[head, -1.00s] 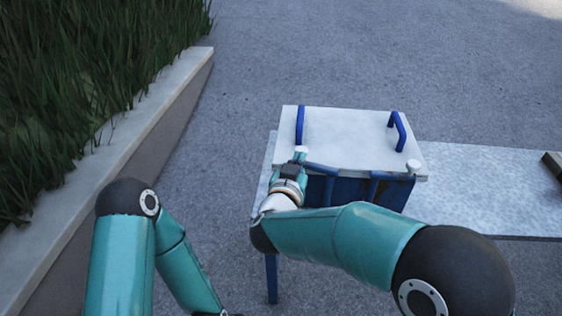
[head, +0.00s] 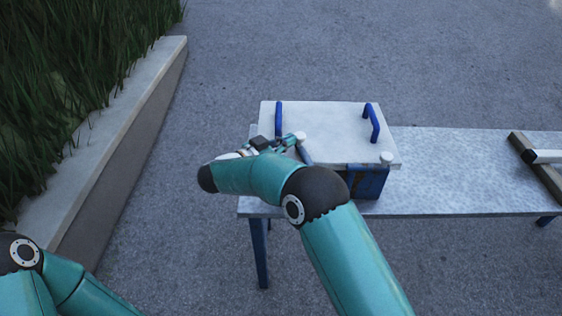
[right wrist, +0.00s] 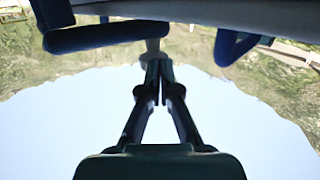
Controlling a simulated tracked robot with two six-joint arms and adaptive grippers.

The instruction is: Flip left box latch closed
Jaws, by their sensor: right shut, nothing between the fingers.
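The box (head: 328,126) has a white lid over a blue body. The left latch (head: 304,153) is a blue bar at the box's front left, with a pale knob (head: 300,136) by the lid edge. My right gripper (head: 291,141) is shut and empty, with its tips at or very near that knob. In the right wrist view the shut fingertips (right wrist: 157,66) point at the pale knob (right wrist: 152,47); contact is unclear. My right arm hides part of the box front. The right latch (head: 362,168) has a white knob (head: 386,158). My left gripper is out of frame.
Two blue handles stand on the lid, left (head: 278,120) and right (head: 372,124). The box stands on a grey table (head: 450,180). A brown and white object (head: 540,158) lies at its right end. A low wall (head: 110,130) with grass runs along the left.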

